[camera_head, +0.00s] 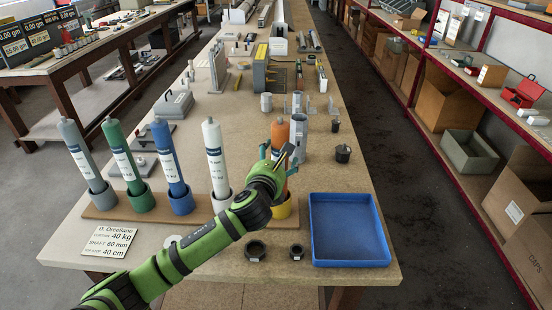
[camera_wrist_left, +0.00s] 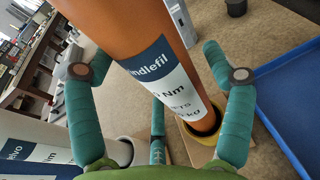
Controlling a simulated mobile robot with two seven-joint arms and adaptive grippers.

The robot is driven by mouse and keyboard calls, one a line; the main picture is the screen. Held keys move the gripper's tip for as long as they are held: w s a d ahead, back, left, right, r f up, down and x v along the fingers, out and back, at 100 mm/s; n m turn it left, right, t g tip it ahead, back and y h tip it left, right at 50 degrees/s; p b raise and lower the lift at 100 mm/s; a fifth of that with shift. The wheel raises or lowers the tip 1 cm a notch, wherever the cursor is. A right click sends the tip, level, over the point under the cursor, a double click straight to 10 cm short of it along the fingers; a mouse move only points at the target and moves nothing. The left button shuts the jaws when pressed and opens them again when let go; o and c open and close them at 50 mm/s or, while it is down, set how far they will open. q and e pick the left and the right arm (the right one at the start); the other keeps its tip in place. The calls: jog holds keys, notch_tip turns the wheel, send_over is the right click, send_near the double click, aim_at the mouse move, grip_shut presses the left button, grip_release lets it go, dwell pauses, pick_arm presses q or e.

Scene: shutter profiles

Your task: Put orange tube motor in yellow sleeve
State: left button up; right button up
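The orange tube motor (camera_head: 280,133) stands close to upright at the right end of the row of tubes. It also shows in the left wrist view (camera_wrist_left: 135,30). Its lower end sits inside the yellow sleeve (camera_head: 282,211), whose rim shows around the tube in the left wrist view (camera_wrist_left: 207,131). My left gripper (camera_head: 281,160) is around the tube. In the left wrist view its teal fingers (camera_wrist_left: 160,90) are spread, with gaps between them and the tube. My green arm hides part of the tube and sleeve in the head view. My right gripper is not in view.
Grey (camera_head: 78,150), green (camera_head: 121,152), blue (camera_head: 168,155) and white (camera_head: 214,155) tubes stand in sleeves on a wooden board to the left. A blue tray (camera_head: 347,197) is close on the right. Two dark rings (camera_head: 256,249) lie in front.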

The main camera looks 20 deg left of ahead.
pick_arm(q)
jog(key=shift+s, duration=0.1)
jog(key=b+v, duration=0.1)
jog(key=v, duration=1)
jog(key=shift+s+r, duration=0.2)
jog(key=shift+s, duration=0.15)
